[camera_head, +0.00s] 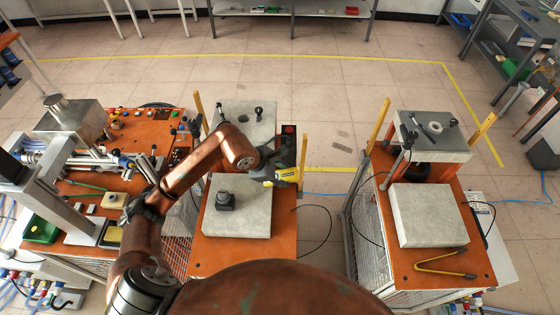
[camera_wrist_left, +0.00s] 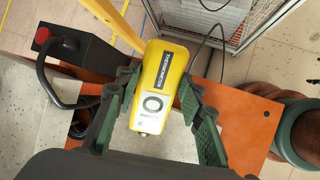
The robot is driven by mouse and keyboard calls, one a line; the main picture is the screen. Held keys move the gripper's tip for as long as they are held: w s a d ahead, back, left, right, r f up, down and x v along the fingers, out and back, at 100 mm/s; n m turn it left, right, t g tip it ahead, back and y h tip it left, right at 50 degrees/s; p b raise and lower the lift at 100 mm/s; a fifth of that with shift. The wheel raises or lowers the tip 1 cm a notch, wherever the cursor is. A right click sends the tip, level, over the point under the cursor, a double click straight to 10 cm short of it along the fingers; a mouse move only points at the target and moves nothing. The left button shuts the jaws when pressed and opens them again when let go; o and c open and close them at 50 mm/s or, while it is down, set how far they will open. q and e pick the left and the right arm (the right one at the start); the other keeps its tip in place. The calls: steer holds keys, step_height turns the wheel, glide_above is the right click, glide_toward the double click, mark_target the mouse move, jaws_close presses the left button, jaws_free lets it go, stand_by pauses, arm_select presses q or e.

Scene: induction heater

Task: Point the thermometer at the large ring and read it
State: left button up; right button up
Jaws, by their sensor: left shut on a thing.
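The thermometer (camera_head: 287,174) is a yellow and dark hand-held device, held above the right edge of the middle bench. It also shows in the left wrist view (camera_wrist_left: 163,70), with its label and a grey round button facing the camera. My left gripper (camera_head: 272,172) is shut on it, with the green-padded fingers on either side. I cannot clearly tell which thing is the large ring; a dark round part (camera_head: 423,169) sits under the top plate of the right bench's unit. The thermometer's reading cannot be seen. My right gripper is not in view.
A dark box with a red button (camera_head: 289,130) stands close behind the thermometer. Yellow posts (camera_head: 379,124) rise beside the benches. A cable hangs in the gap to the right bench.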

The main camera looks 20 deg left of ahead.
arm_select(q)
steer(key=n, duration=0.1)
steer(key=w+a+r+n+t+y, duration=0.1)
steer(key=shift+r+n+t+p, duration=0.3)
steer(key=shift+n+p, duration=0.1)
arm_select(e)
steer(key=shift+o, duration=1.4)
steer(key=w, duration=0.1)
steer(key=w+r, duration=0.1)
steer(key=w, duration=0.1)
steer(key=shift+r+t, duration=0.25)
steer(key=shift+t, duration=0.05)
arm_select(q)
steer(key=shift+w+a+n, duration=0.2)
steer(key=shift+w+n, duration=0.05)
steer(key=shift+n, duration=0.15)
steer(key=shift+a+y, duration=0.15)
steer(key=shift+y, duration=0.15)
steer(key=s+a+f, duration=0.2)
steer(key=a, duration=0.1)
steer(key=shift+a+f, duration=0.15)
steer(key=shift+s+a+f+b, duration=0.2)
steer(key=shift+a+f+b, duration=0.05)
steer(key=shift+a+b, duration=0.1)
steer(key=shift+s+a, duration=0.1)
steer(key=shift+a, duration=0.05)
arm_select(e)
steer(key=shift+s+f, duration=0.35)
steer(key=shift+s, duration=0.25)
